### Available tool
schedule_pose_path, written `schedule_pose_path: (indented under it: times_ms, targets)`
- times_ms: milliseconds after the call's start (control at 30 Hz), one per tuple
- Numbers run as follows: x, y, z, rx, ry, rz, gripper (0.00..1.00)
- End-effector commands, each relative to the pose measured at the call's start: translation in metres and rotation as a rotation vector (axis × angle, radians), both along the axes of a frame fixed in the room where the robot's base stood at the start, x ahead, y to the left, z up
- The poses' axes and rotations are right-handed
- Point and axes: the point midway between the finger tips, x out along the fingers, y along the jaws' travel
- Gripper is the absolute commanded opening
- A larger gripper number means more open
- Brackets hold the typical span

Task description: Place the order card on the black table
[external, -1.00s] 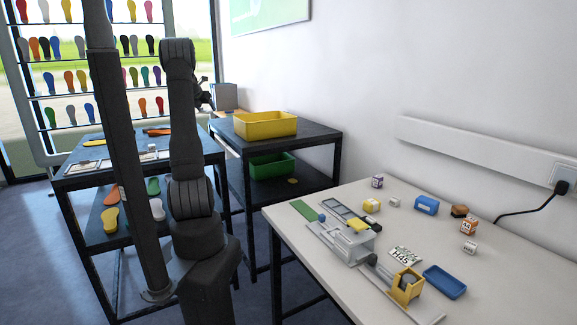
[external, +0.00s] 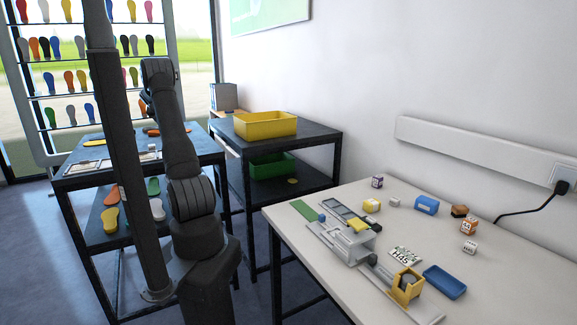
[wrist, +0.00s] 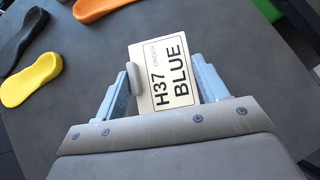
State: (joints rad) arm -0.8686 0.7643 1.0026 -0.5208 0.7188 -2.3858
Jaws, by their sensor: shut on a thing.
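The order card (wrist: 164,72) is white, with "ORDER", "H37" and "BLUE" printed on it in black. My gripper (wrist: 165,78) is shut on it in the wrist view, with a blue-grey finger at each side. A black table surface (wrist: 85,62) lies beneath the card in that view. I cannot tell the gap between card and surface. In the external view the black table (external: 192,162) at the left has insoles and flat cards on top. My arm stands in front of it, and my gripper and the held card cannot be made out there.
Orange (wrist: 98,6), black (wrist: 22,38) and yellow (wrist: 30,80) insoles lie at the left of the wrist view. Another dark table carries a yellow bin (external: 265,125), with a green bin (external: 272,168) below. A white workbench (external: 300,245) with small boxes stands at the right.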

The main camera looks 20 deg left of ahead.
Motion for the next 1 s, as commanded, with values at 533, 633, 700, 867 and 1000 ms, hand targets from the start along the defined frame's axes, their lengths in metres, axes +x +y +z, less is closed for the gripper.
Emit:
schedule_pose_path:
  times_ms: [533,633,700,867,1000]
  targets:
    - [-0.036,0.099,-0.064,0.000,0.000,0.001,0.41]
    - [-0.038,0.105,-0.068,-0.001,0.000,0.001,0.41]
    - [-0.038,0.106,-0.071,-0.001,0.000,0.001,0.41]
    - [-0.039,0.105,-0.092,-0.004,0.002,0.000,0.41]
    - [-0.038,0.105,-0.108,-0.002,0.000,0.000,0.41]
